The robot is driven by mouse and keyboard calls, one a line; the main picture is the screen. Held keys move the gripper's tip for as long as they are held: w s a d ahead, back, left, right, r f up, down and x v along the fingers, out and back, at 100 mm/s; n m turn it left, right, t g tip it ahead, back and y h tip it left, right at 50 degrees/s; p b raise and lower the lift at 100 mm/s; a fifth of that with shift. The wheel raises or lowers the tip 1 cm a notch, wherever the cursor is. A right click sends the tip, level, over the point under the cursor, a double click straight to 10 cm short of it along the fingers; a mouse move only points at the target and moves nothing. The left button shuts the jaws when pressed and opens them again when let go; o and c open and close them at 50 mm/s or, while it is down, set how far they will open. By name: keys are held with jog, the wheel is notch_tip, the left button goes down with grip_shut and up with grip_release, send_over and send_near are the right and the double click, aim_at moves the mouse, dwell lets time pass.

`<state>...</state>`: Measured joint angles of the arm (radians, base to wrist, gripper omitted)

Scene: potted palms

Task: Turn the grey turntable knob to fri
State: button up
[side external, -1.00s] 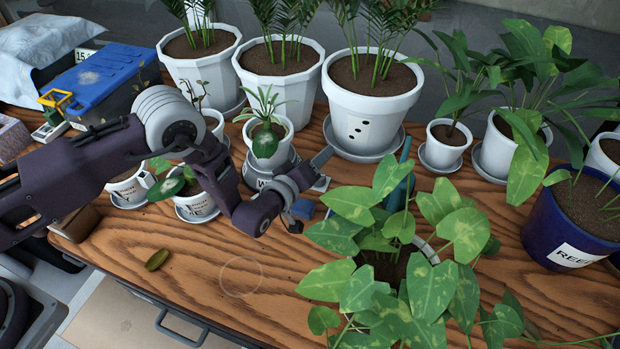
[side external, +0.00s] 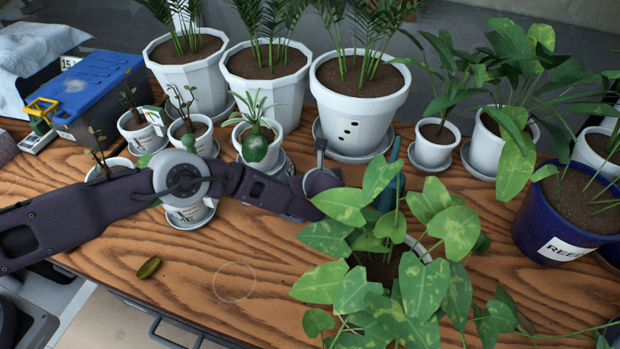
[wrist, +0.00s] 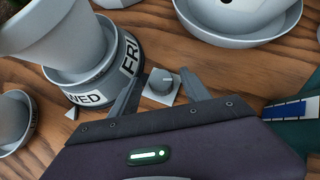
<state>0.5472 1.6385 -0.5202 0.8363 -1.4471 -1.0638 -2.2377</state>
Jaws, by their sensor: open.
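The grey knob (wrist: 160,81) sits on a small pale square plate in the wrist view, just right of the turntable. The grey turntable (wrist: 85,88) carries white labels reading "WED" and "FRI", with FRI on its right side facing the knob. A pale pot (wrist: 50,35) stands on it; in the side view this pot (side external: 257,142) holds a bulbous green plant. My gripper (wrist: 164,76) is open, its fingers on either side of the knob. Whether they touch it cannot be told. In the side view my arm and leaves hide the knob and fingers.
A leafy plant (side external: 380,240) stands close in front of my wrist. A large white pot (side external: 360,100) on a saucer is behind. Small pots (side external: 190,135) stand left of the turntable. The front left of the wooden table (side external: 200,265) is mostly clear.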

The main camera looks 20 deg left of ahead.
grip_shut()
jog(key=shift+m, duration=0.3)
jog(key=m+h, duration=0.2)
jog(key=m+t+h, duration=0.1)
jog(key=shift+a+m, duration=0.3)
jog(key=shift+m, duration=0.1)
jog(key=shift+a+m+h, duration=0.15)
jog(key=shift+m+h, duration=1.15)
jog(key=shift+m, duration=0.3)
